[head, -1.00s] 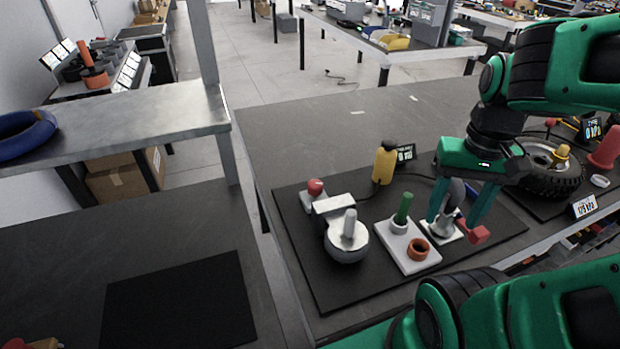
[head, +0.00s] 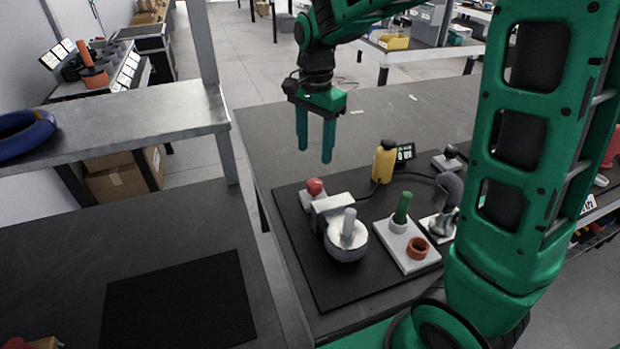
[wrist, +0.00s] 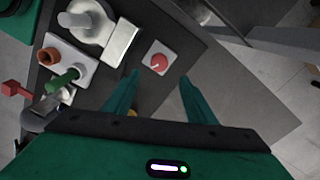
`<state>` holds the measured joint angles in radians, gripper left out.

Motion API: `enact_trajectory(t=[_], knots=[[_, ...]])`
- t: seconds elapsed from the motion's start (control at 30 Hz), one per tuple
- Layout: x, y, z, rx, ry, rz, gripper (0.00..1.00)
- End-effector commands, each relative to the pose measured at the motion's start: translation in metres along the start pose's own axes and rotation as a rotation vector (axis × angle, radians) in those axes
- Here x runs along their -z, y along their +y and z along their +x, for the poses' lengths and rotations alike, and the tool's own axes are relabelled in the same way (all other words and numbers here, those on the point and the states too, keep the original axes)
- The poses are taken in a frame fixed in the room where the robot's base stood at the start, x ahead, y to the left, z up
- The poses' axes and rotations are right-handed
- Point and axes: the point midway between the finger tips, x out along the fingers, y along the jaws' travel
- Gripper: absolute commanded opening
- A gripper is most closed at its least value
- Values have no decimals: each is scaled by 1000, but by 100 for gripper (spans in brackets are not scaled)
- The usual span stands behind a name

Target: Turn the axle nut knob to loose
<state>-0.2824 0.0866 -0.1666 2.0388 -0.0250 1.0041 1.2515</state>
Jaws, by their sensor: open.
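A red round knob (head: 315,187) sits on a small pale square base at the left back of the dark mat; it is the knob I take for the axle nut knob. It also shows in the wrist view (wrist: 159,63), just beyond the fingertips and between their lines, with a pale mark across its top. No label can be read. My gripper (head: 315,154) points down, open and empty, above the table near the red knob and apart from it. In the wrist view both green fingers (wrist: 160,76) are spread.
A white round housing with an upright grey handle (head: 347,245) stands in front of the knob. A yellow bottle-shaped tool (head: 384,162) and a small display (head: 404,152) are to its right. A white plate (head: 418,262) holds a green peg (head: 403,207) and an orange ring (head: 417,248).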

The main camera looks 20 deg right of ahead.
Motion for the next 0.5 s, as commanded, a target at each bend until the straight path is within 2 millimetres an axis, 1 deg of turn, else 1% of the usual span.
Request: enact_trajectory(t=[0.17, 0.4, 0.5], knots=[[-1, 1, 25, -5, -1, -1, 51], [-1, 1, 68, -5, -1, -1, 51], [0, 1, 82, -4, 0, -1, 51]])
